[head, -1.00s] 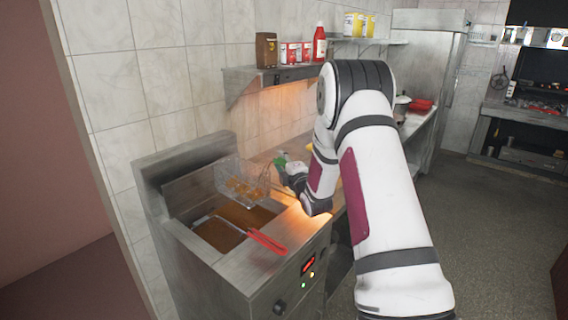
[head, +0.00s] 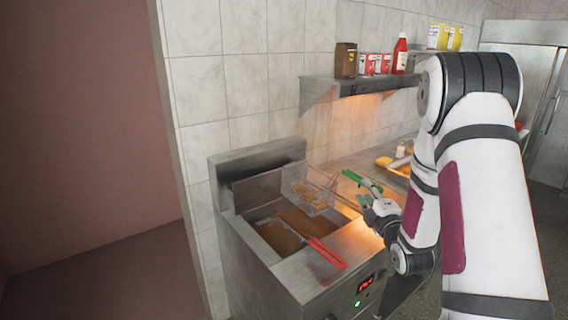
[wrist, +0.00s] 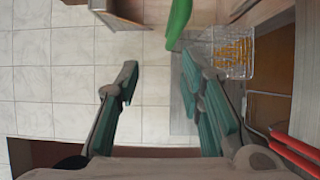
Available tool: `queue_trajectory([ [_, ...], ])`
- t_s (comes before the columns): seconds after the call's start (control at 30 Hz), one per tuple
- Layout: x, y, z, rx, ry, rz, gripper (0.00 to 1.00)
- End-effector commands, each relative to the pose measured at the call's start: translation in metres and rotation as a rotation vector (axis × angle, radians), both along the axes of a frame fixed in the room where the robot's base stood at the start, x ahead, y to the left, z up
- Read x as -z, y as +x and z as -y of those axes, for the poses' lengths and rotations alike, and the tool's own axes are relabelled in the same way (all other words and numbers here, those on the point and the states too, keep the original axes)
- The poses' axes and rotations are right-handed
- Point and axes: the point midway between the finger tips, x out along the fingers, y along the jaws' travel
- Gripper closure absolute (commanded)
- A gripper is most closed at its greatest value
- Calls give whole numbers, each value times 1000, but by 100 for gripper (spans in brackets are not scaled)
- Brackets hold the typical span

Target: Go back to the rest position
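My gripper (head: 368,207) is beside the fryer, close to the green handle (head: 362,182) of a wire basket. In the wrist view my gripper (wrist: 160,78) has its two fingers wide apart with nothing between them. The green handle (wrist: 178,22) lies beyond the fingertips, nearer the right finger, and looks clear of them. The wire basket (head: 308,190) holds golden fries and sits raised at the back of the fryer; it also shows in the wrist view (wrist: 232,50).
The fryer (head: 320,285) has oil wells and a second basket with a red handle (head: 326,252). A shelf (head: 350,86) with bottles and tins hangs on the tiled wall. A counter continues right behind my arm. Open floor lies left of the wall edge.

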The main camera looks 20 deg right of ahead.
Motion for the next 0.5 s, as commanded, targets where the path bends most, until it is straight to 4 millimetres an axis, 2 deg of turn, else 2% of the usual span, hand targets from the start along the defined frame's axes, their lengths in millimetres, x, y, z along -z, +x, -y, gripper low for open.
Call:
queue_trajectory([
  [0.17,-10,4,-5,0,34,-20,65],
  [0.37,-46,9,-29,25,215,-122,65],
  [0.5,-73,-1,-52,69,386,-208,65],
])
